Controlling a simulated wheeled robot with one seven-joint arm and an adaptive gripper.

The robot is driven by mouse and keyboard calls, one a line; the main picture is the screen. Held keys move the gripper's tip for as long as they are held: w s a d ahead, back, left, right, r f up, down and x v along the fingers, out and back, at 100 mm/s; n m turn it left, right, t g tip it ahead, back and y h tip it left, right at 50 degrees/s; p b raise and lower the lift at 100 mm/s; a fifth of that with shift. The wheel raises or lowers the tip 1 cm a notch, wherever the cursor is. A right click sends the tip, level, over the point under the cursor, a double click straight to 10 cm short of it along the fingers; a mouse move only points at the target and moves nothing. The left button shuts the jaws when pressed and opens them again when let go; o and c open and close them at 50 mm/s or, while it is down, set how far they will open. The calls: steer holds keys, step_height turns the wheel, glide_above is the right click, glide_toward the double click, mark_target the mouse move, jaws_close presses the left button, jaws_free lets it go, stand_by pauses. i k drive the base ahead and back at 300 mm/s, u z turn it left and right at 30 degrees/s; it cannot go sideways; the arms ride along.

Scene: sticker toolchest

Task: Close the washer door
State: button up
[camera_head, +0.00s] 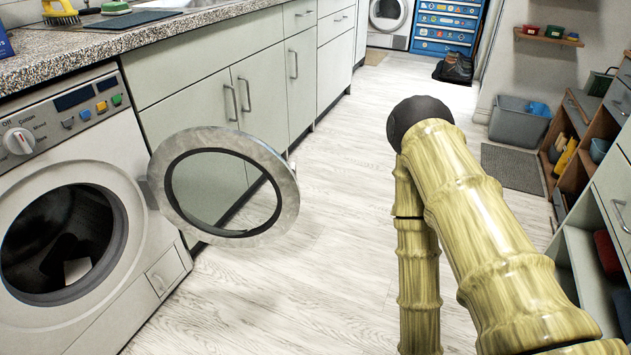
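The washer (97,150) is at the left under the counter, with its front facing right. Its round door (281,182) is wide open and stands out to the right of the drum opening (62,245). The door has a grey rim and a clear window, through which the cabinet shows. Something pale lies inside the dark drum. My arm, with a bamboo look, rises at the lower right to a dark joint and folds back down past the bottom edge. My gripper is not in view. The visible part of the arm is apart from the door.
Pale cabinets (190,108) with bar handles run along the left under a speckled counter (150,38). The wooden floor (335,170) between door and arm is clear. Shelves (567,165), a grey bin (512,125) and a dark mat (512,168) are at the right. A blue toolchest (447,27) stands far back.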

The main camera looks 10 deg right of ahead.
mark_target(156, 187)
steer(key=z, duration=1)
steer(key=i, duration=4.05)
steer(key=u, duration=4.35)
steer(key=i, duration=0.5)
steer(key=u, duration=0.15)
